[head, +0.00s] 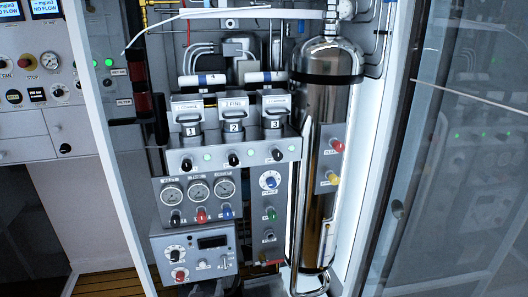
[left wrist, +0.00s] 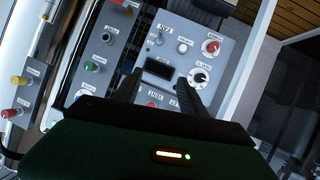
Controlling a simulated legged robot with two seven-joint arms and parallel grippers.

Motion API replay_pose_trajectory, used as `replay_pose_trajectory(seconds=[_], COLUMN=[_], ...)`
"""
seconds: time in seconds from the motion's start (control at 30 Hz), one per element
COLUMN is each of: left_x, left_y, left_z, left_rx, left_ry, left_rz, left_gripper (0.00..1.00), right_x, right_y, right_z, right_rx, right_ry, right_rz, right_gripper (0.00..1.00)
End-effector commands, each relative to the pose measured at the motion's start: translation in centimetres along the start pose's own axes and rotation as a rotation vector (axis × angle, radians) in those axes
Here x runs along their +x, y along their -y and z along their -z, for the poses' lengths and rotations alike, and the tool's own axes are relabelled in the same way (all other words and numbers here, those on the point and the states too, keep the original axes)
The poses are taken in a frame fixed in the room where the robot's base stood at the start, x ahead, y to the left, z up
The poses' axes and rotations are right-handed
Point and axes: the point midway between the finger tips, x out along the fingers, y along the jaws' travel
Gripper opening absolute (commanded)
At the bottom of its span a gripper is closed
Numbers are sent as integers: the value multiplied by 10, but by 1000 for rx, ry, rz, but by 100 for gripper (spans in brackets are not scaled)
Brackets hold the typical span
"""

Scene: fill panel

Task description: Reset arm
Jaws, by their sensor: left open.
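My left gripper (left wrist: 158,90) shows in the left wrist view with its two dark fingers apart and nothing between them. It faces the lower control box (head: 158,252) of the fill panel. Between the fingertips lies the box's small dark display (left wrist: 158,68), which also shows in the head view (head: 212,242). A red knob (left wrist: 212,46) and a black knob (left wrist: 200,77) are beside the fingers. I cannot tell whether the fingertips touch the box. In the head view, only dark parts show at the bottom edge below the box. My right gripper is in neither view.
Above the box are three gauges (head: 198,190) and three numbered valve units (head: 233,125). A shiny metal cylinder (head: 325,110) stands to their right. A glass door (head: 460,150) is at the far right. A white frame post (head: 103,130) is on the left.

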Motion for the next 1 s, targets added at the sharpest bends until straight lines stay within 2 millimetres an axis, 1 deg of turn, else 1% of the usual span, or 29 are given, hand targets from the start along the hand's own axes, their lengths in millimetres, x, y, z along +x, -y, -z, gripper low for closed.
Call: replay_pose_trajectory(seconds=[0.1, 0.17, 0.2, 0.27, 0.3, 0.37, 0.4, 0.47, 0.5, 0.7, 0.8, 0.83, 0.9, 1.0], left_x=[-28, -46, -60, -81, -95, -118, -134, -160, -169, -194, -202, -204, -206, -205], left_y=[15, 24, 31, 42, 49, 61, 69, 82, 74, 61, 57, 56, 55, 55], left_z=[-46, -67, -80, -97, -106, -120, -127, -137, -109, -53, -34, -30, -25, -28], left_rx=[70, 106, 130, 165, 186, 216, 236, 266, 265, 263, 262, 262, 262, 262], left_ry=[281, 409, 488, 599, 669, 770, 834, 932, 926, 924, 924, 924, 924, 924], left_rz=[-11, -10, -7, 0, 6, 19, 28, 46, 42, 42, 42, 42, 41, 41], left_gripper=[49, 49, 49, 49, 49, 49, 49, 49, 49, 49, 49, 49, 49, 49], right_x=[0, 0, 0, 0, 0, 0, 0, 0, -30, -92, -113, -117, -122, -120], right_y=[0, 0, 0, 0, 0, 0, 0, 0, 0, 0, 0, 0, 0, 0], right_z=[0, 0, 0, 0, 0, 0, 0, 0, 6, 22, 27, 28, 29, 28], right_rx=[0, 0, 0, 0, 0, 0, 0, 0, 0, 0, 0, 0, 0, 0], right_ry=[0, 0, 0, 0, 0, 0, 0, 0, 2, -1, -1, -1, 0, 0], right_rz=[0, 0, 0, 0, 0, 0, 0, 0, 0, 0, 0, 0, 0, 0], right_gripper=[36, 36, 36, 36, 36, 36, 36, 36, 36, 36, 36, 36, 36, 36])
